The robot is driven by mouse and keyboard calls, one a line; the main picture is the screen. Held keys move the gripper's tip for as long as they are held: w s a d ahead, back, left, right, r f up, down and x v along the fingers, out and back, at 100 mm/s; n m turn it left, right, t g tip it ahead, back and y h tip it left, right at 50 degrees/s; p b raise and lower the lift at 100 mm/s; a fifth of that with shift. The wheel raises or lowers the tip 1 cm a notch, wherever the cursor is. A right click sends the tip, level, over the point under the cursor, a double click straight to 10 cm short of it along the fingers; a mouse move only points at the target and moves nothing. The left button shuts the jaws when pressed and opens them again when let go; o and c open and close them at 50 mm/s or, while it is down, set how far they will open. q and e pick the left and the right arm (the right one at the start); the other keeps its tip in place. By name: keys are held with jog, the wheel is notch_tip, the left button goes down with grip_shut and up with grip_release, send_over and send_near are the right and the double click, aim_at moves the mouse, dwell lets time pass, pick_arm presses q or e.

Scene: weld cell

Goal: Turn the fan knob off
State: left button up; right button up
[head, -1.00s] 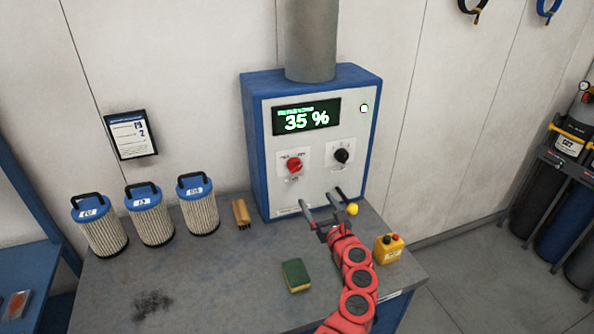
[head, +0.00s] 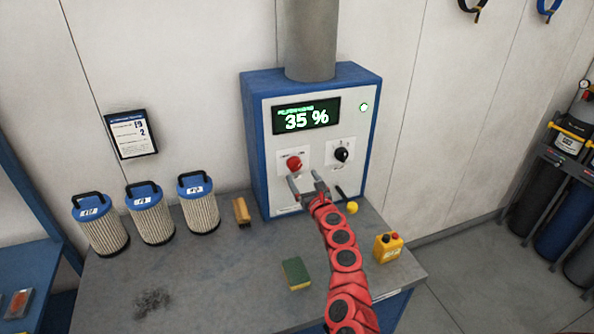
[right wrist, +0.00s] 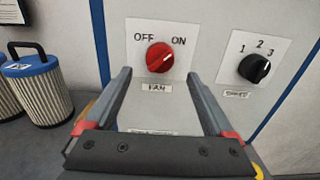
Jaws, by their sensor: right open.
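The red fan knob (head: 294,163) is on the front of a blue-edged control box (head: 310,188). In the right wrist view the knob (right wrist: 160,57) sits above a FAN label, between the words OFF and ON; a pale mark shows on its right side. My right gripper (head: 304,177) is open and empty, just below the knob. In the right wrist view its two fingers (right wrist: 158,75) point at the panel, with the knob framed between and beyond the tips. I see no contact. The display (head: 306,116) reads 35 %. My left gripper is not in view.
A black selector knob (head: 342,155) marked 1, 2, 3 is right of the fan knob. The grey bench (head: 215,285) holds several filter cartridges (head: 150,220), a brush (head: 241,211), a green-yellow sponge (head: 296,273), a yellow ball (head: 351,208) and a yellow box (head: 388,247).

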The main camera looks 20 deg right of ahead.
aim_at(297, 169)
jog(key=w, duration=0.1)
jog(key=w+b, duration=0.2)
jog(key=w, duration=0.1)
jog(key=shift+a+f, duration=0.3)
jog(key=shift+w+d+r+b, duration=0.15)
jog(key=shift+w+b, duration=0.15)
jog(key=shift+w, duration=0.15)
jog(key=shift+w+d+r+b, duration=0.1)
jog(key=shift+w+r+b, duration=0.05)
jog(key=shift+w+b, duration=0.2)
jog(key=shift+a, duration=0.1)
jog(key=c, duration=1.4)
